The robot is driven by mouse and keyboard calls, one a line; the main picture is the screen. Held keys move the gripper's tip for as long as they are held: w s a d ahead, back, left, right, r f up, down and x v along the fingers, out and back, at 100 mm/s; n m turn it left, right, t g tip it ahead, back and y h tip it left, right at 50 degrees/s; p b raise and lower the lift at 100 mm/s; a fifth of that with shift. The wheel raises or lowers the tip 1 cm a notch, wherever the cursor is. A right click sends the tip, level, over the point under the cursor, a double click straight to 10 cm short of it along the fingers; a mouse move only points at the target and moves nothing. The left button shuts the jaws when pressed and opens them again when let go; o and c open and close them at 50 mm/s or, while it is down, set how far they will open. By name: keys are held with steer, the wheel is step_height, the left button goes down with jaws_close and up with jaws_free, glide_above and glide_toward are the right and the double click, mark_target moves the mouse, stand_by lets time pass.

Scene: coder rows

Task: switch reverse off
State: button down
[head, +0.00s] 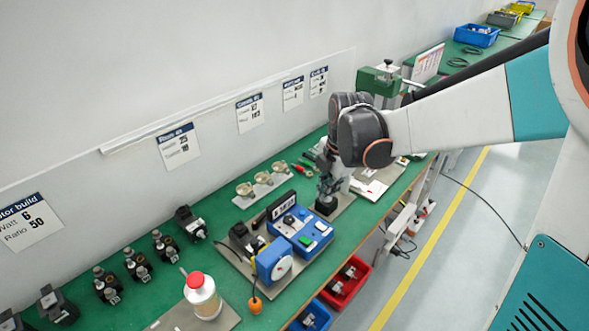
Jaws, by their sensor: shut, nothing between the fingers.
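A blue control box (320,239) stands on the green bench in the head view. Its top panel has a dark display strip (281,205), a round knob, a green button (306,241) and small light-coloured controls. Which of these is the reverse switch, and how it is set, is too small to tell. My gripper (326,197) points down just behind and to the right of the box, apart from its panel. It is shut and empty. A dark block shows at its fingertips; whether they touch it cannot be told.
A blue unit with a white round face (280,268) and a dark motor (245,238) stand left of the box. A red-capped white bottle (202,296) and orange-topped item (255,304) are nearer. A red bin (345,283) hangs below the bench edge. Several motors line the wall side.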

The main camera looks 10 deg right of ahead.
steer(key=shift+w+f+n+g+p, duration=0.3)
steer(key=shift+w+f+n, duration=0.85)
steer(key=shift+n, duration=0.45)
steer(key=shift+s+f, duration=0.1)
steer(key=b, duration=0.5)
glide_toward(316, 229)
steer(key=f, duration=0.5)
steer(key=shift+w+a, duration=0.25)
steer(key=shift+w, duration=0.15)
steer(key=shift+f, duration=0.4)
steer(key=shift+f, duration=0.1)
steer(key=shift+w+a+f+b, duration=0.15)
steer(key=shift+f+b, duration=0.2)
steer(key=shift+b, duration=0.15)
steer(key=shift+r, duration=0.1)
